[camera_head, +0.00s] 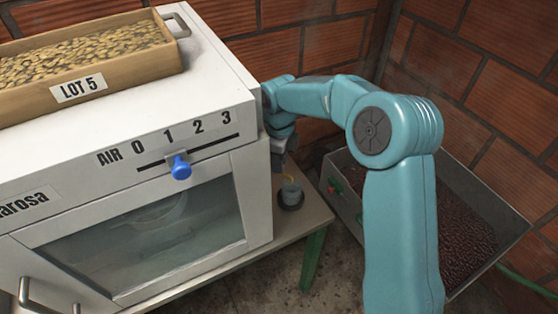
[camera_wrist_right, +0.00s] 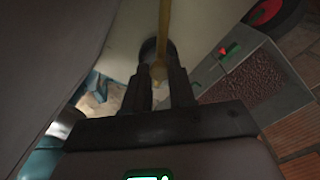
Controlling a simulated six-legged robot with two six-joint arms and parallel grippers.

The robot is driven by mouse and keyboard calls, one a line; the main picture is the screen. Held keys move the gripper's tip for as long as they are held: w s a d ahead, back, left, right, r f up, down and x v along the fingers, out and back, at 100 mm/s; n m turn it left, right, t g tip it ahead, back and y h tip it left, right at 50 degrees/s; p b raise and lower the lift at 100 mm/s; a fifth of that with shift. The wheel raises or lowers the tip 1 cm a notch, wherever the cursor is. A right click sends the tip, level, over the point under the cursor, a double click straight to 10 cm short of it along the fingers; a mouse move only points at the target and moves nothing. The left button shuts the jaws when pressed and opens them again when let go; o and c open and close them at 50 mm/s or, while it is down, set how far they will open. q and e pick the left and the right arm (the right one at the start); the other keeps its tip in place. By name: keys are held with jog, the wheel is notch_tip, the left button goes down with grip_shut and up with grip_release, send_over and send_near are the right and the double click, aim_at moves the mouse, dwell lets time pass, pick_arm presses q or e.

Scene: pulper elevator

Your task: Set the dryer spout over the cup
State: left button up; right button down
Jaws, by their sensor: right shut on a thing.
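The white dryer (camera_head: 140,130) fills the left of the head view. A small dark grey cup (camera_head: 290,196) stands on the bench at the dryer's right side. My right gripper (camera_head: 280,162) reaches down beside that side wall, just above and behind the cup; its fingers are largely hidden there. In the right wrist view its fingers (camera_wrist_right: 160,80) are closed about the end of a thin yellowish bar, which looks like the spout (camera_wrist_right: 164,32). A dark round thing, probably the cup (camera_wrist_right: 149,48), lies behind the bar. I cannot tell whether the spout is exactly over it. My left gripper is not in view.
The dryer front has a blue AIR slider knob (camera_head: 181,168) and a glass window. A wooden LOT 5 tray (camera_head: 79,88) of beans sits on top. A metal bin (camera_head: 506,218) with dark red beans stands right, behind my arm. The bench (camera_head: 318,212) has green legs; brick walls close the back.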

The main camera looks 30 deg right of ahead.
jog(key=shift+w+r, duration=0.15)
jog(key=shift+r, duration=0.05)
jog(key=c, duration=0.9)
grip_release()
jog(key=shift+c, duration=0.2)
jog(key=shift+f, duration=0.1)
notch_tip(320, 180, up, 16)
jog(key=p, duration=0.2)
jog(key=shift+r, duration=0.2)
